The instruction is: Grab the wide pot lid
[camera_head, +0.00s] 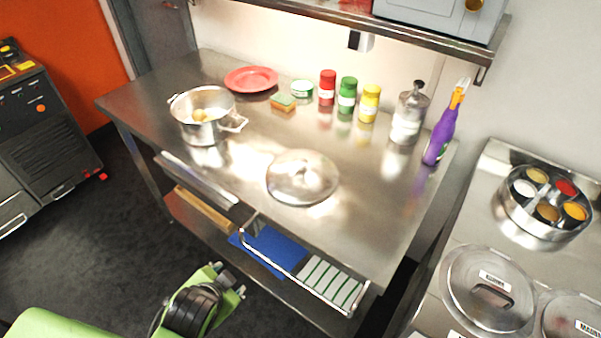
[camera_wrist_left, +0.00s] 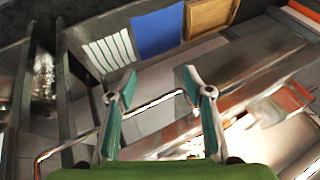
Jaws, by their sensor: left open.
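The wide pot lid (camera_head: 303,177), a shiny round metal lid, lies on the steel table near its front edge, right of the pot. My left gripper (camera_head: 228,277) is in front of the table, below and left of the lid and apart from it. In the left wrist view its two fingers (camera_wrist_left: 157,82) are spread with nothing between them. I cannot make out the lid clearly in that view. My right gripper does not show.
A steel pot (camera_head: 202,117) with yellowish items stands left on the table. A red plate (camera_head: 251,79), jars and a purple bottle (camera_head: 441,133) line the back. A metal rail (camera_head: 290,272) juts from the table front. Glass-lidded containers (camera_head: 487,290) stand at right.

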